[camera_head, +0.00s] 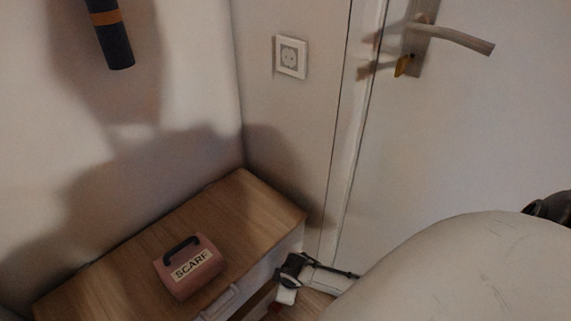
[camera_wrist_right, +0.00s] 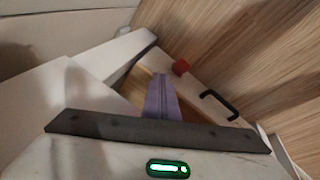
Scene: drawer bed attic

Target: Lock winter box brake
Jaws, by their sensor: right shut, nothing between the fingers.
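In the right wrist view my right gripper (camera_wrist_right: 160,80) is shut and empty, its two purple fingers together. The fingertips point towards an open-looking white-walled box (camera_wrist_right: 115,52) with a wooden inside. A small red block (camera_wrist_right: 181,67) sits on a pale rim just right of the fingertips; whether they touch it I cannot tell. A black bow handle (camera_wrist_right: 220,103) is fixed to a pale panel on the right. I cannot read any label marking the winter box or its brake. My left gripper is not in view.
A wooden-topped chest (camera_head: 110,268) stands against the wall, carrying a pink box (camera_head: 178,283) labelled SCARF with a dark handle. A door with a lever handle (camera_head: 455,38) is on the right. My pale arm covers the lower right. Wooden floor (camera_wrist_right: 265,50) shows in the wrist view.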

